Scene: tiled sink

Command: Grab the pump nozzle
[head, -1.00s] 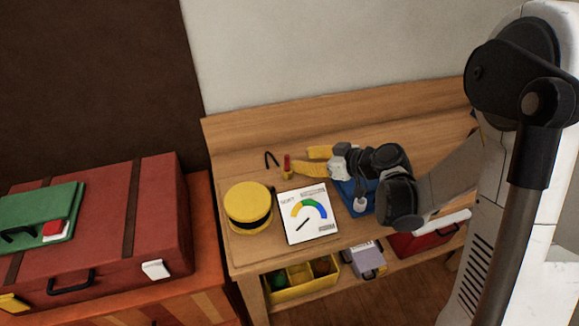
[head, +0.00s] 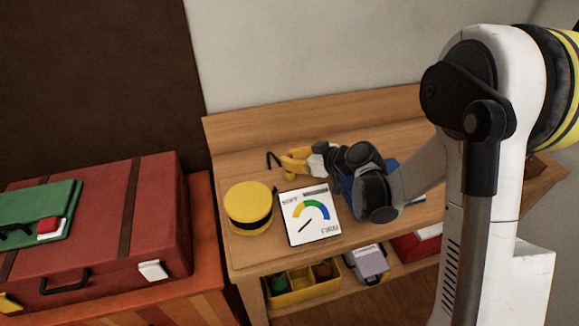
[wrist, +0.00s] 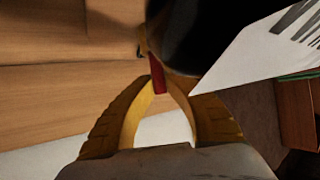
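A small red piece with a brass-coloured base, which I take to be the pump nozzle, stands at the back of the wooden bench (head: 410,140). In the wrist view the red part (wrist: 157,78) lies between my fingertips. My gripper (head: 286,164) has yellow bowed fingers, which also show in the wrist view (wrist: 160,82). They converge to a narrow gap filled by the red part, and look shut on it. In the head view the fingers mostly hide the nozzle. A black hooked piece (head: 272,160) is just left of the fingertips.
A yellow-topped drum (head: 248,200) with a black band and a tilted gauge panel (head: 310,213) stand in front of my gripper. A blue object (head: 346,186) is partly under my wrist. A yellow bin (head: 303,286) is on the lower shelf. A red case (head: 110,220) is at left.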

